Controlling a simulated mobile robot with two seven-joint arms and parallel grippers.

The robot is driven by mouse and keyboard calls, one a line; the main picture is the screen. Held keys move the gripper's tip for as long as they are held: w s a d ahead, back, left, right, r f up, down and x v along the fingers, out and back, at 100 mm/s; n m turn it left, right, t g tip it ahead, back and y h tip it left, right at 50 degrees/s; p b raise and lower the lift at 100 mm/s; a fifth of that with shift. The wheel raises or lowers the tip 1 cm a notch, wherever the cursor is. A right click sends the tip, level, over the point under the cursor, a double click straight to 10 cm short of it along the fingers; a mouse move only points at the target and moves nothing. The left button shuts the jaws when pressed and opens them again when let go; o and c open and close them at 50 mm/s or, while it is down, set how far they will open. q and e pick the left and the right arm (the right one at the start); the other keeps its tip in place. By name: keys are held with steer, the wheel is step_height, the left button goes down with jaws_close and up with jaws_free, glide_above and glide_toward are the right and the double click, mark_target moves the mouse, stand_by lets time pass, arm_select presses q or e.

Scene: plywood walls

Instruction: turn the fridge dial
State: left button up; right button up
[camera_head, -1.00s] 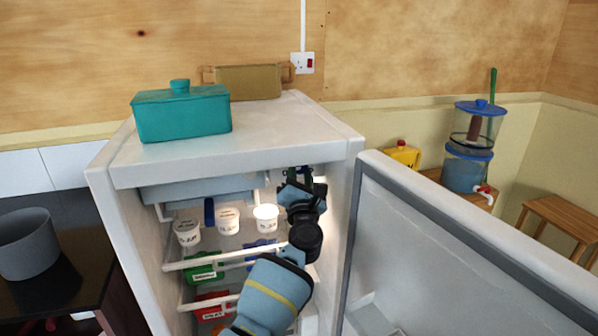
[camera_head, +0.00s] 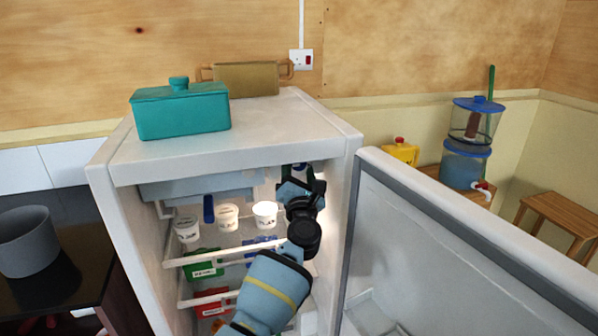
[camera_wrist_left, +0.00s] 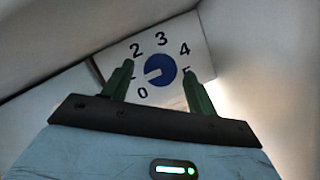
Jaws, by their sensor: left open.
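The fridge dial, a blue round knob (camera_wrist_left: 161,69) on a white plate printed with black numbers, shows in the left wrist view. A pale mark on the knob points left, toward the 1, which a finger partly hides. My left gripper (camera_wrist_left: 158,76) is open, its two green fingers on either side of the knob in the picture. I cannot tell whether they touch it. In the head view, the left gripper (camera_head: 299,172) is inside the open fridge (camera_head: 240,150), at the upper right under its top. There the dial is hidden. My right gripper is not in view.
White tubs (camera_head: 227,217) stand on the fridge shelf left of my arm, with green (camera_head: 203,264) and red (camera_head: 211,301) packs below. The open fridge door (camera_head: 455,260) stands close on the right. A teal box (camera_head: 181,111) sits on top of the fridge.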

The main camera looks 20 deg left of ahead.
arm_select(q)
steer(key=v, duration=0.7)
steer(key=shift+s, duration=0.35)
steer(key=shift+d+f, duration=0.1)
